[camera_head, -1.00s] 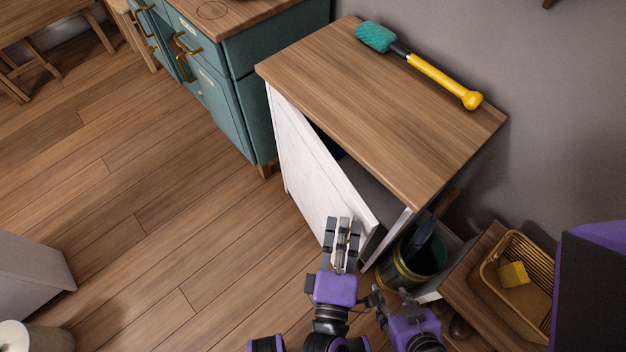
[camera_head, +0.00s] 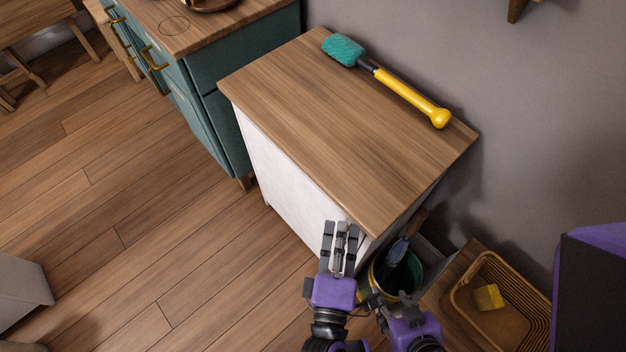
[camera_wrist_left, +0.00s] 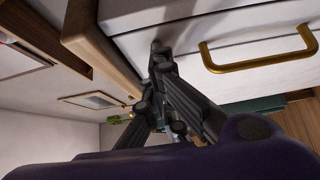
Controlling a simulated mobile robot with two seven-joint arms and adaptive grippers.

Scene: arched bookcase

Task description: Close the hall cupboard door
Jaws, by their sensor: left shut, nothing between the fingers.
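The hall cupboard is white with a wooden top (camera_head: 330,130). Its white door (camera_head: 285,185) lies along the front under the top, with no open gap visible in the head view. In the left wrist view the white door (camera_wrist_left: 260,85) shows a brass handle (camera_wrist_left: 258,58). My left gripper (camera_head: 342,226) is shut and empty at the near end of the door, its fingertips (camera_wrist_left: 160,50) at or very close to the white front. Whether they touch cannot be told. My right gripper (camera_head: 374,300) is low beside the left one, its fingers partly hidden; its opening is unclear.
A teal-headed brush with a yellow handle (camera_head: 405,95) lies on the cupboard top. A dark bucket (camera_head: 400,278) and a wicker basket with a yellow block (camera_head: 488,297) stand at the right. A teal cabinet (camera_head: 235,125) is behind.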

